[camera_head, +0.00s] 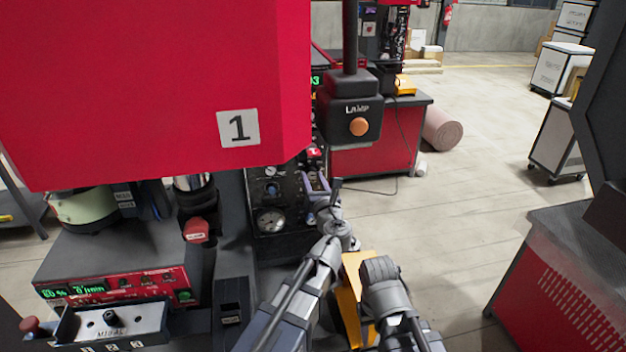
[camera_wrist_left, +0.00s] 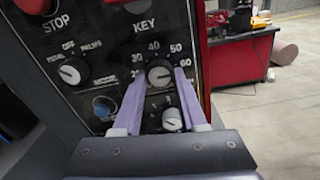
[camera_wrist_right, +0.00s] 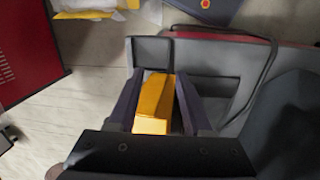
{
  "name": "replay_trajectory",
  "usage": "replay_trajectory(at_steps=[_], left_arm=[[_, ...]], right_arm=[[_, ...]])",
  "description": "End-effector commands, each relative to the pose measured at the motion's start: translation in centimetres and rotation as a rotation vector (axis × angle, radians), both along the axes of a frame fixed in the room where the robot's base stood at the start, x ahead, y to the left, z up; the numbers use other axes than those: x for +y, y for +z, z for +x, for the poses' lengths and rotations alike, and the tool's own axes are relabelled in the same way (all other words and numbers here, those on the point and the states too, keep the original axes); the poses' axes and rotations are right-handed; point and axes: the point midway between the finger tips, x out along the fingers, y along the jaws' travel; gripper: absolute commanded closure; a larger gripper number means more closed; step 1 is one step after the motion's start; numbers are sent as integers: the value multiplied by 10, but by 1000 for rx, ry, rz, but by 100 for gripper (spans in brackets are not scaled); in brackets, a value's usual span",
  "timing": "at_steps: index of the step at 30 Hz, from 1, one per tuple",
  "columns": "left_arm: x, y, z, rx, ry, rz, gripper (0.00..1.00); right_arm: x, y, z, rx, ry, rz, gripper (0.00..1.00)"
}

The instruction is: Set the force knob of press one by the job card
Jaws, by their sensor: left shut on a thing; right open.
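Press one is the red machine (camera_head: 150,90) with a "1" plate. Its black control panel (camera_wrist_left: 105,70) fills much of the left wrist view. The force knob (camera_wrist_left: 159,73), grey-white and round, sits in a scale running from the 20s up to 60. My left gripper (camera_wrist_left: 160,82) is shut on it, with one purple finger on each side. I cannot read the pointer surely. My left gripper (camera_head: 317,187) also shows at the panel in the head view. My right gripper (camera_wrist_right: 157,92) is open, with a yellow block-like thing (camera_wrist_right: 152,100) showing between or beyond its fingers. I cannot make out a job card.
A second knob (camera_wrist_left: 72,72) and a small lower knob (camera_wrist_left: 172,119) are near the force knob. A tray marked M10 AL (camera_head: 112,322) stands front left.

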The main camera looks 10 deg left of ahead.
Motion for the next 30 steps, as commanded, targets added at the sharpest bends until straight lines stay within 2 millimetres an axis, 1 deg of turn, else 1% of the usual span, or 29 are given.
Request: replay_trajectory(at_steps=[8,14,20,30], left_arm=[[0,0,0,-2,-1,-4,100],[0,0,0,-23,-1,-53,100],[0,1,0,-75,0,-179,100],[-1,1,0,-199,1,-475,100]], right_arm=[[0,0,0,0,0,0,50],[0,1,0,0,0,0,50],[0,2,0,0,0,0,50],[0,4,0,0,0,0,50]])
